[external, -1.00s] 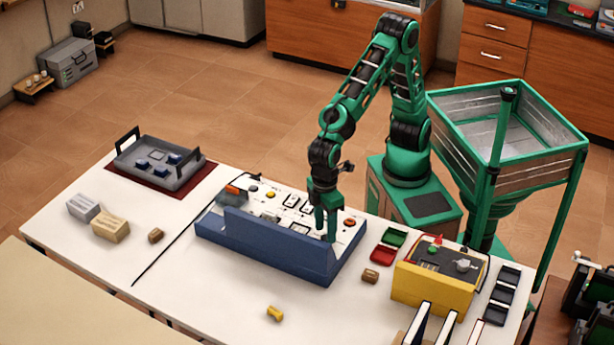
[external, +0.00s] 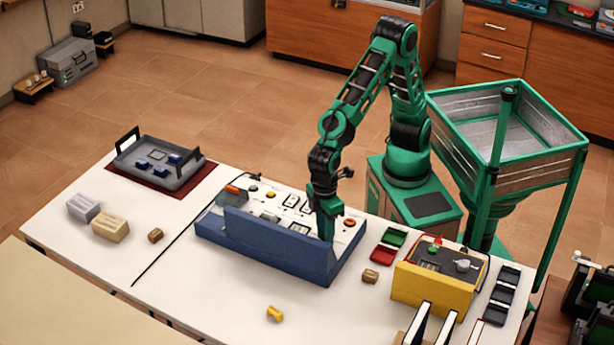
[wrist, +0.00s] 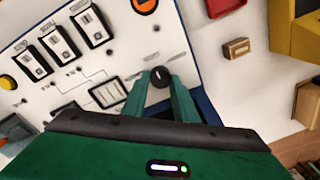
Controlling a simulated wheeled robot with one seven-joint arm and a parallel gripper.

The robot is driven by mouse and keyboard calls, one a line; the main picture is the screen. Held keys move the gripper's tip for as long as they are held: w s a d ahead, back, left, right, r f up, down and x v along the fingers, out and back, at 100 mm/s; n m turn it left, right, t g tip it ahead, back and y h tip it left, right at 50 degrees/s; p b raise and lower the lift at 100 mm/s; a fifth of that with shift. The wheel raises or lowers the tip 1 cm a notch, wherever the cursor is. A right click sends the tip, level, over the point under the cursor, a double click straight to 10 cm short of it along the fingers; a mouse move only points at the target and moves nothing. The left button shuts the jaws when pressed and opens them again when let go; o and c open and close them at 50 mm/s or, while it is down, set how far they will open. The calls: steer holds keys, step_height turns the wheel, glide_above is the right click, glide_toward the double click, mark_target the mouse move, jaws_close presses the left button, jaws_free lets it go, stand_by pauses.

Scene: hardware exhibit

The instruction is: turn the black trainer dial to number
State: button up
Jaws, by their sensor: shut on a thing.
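The trainer (external: 265,262) is a blue case with a white panel, standing on the white table. In the wrist view its panel (wrist: 128,58) carries switches, small displays and an orange button. The black dial (wrist: 159,74) sits on the panel near its edge, with a light mark on its top. My gripper (wrist: 165,88) is shut on the dial, one green finger on each side. In the external view my gripper (external: 327,232) points down behind the blue front wall, and the dial is hidden there. I cannot read any number around the dial.
A yellow box (external: 425,292) stands right of the trainer, with red (external: 382,256) and green (external: 394,237) trays and a small brown block (external: 370,276) between. A grey tray (external: 155,165) is at the left. A yellow piece (external: 275,314) lies in front on clear table.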

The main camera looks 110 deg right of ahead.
mark_target(323, 237)
steer(key=n, duration=0.3)
steer(key=shift+n, duration=2.4)
steer(key=shift+w, duration=0.1)
steer(key=o, duration=1)
steer(key=shift+o, duration=0.2)
steer(key=shift+r, duration=0.1)
step_height(323, 237, up, 10)
steer(key=shift+w+d+r, duration=0.15)
steer(key=shift+w+r, duration=0.1)
